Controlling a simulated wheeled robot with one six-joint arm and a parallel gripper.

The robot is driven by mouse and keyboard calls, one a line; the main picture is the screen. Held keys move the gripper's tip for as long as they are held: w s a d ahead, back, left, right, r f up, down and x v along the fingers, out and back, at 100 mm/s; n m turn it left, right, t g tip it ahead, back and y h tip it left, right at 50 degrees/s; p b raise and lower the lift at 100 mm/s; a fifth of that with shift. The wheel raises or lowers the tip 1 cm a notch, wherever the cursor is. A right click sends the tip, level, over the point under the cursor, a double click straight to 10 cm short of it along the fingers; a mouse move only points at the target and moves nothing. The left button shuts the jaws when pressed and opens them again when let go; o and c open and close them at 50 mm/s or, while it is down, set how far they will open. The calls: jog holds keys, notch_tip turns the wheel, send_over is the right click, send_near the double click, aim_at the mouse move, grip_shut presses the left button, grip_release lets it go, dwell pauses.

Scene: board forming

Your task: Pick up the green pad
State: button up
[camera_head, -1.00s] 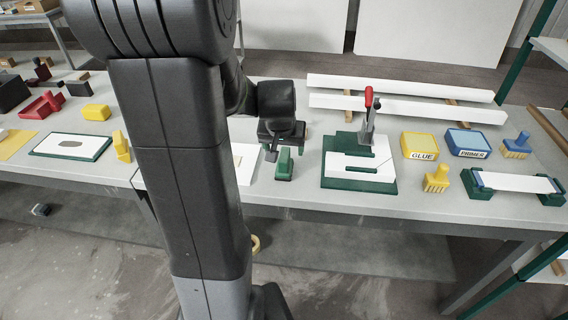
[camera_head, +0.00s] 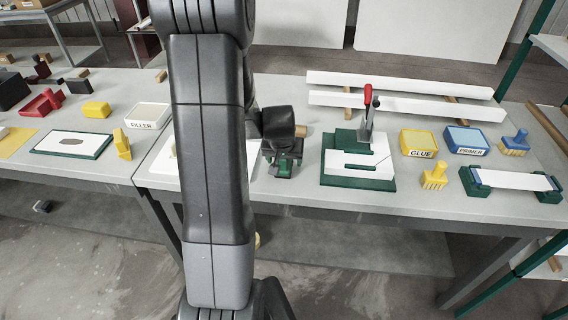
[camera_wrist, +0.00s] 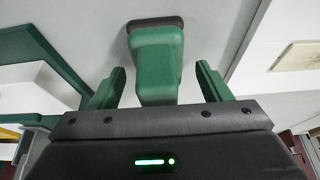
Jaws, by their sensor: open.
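The green pad (camera_wrist: 157,60) has a green handle and a dark base, and it stands on the grey table. In the wrist view it lies between the two green fingers of my gripper (camera_wrist: 158,88), with a visible gap on each side. My gripper is open and low over the pad. In the head view my gripper (camera_head: 284,160) is at the pad's spot, left of the green fixture, and hides most of the pad. I cannot tell it apart from the fingers there.
A green fixture with a white board (camera_head: 358,165) and a red-handled clamp (camera_head: 368,105) stands close to the right. A white panel (camera_head: 163,172) lies to the left. The glue box (camera_head: 419,143), primer box (camera_head: 466,140) and a yellow comb (camera_head: 435,177) stand farther right.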

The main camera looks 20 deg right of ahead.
jog(key=shift+f, duration=0.1)
jog(key=c, duration=1.2)
jog(key=shift+o, duration=0.2)
jog(key=shift+w, duration=0.1)
notch_tip(320, 180, up, 10)
jog(key=shift+r+b, duration=0.1)
jog(key=shift+b, duration=0.25)
jog(key=shift+o, duration=1.2)
jog(key=shift+c, duration=0.2)
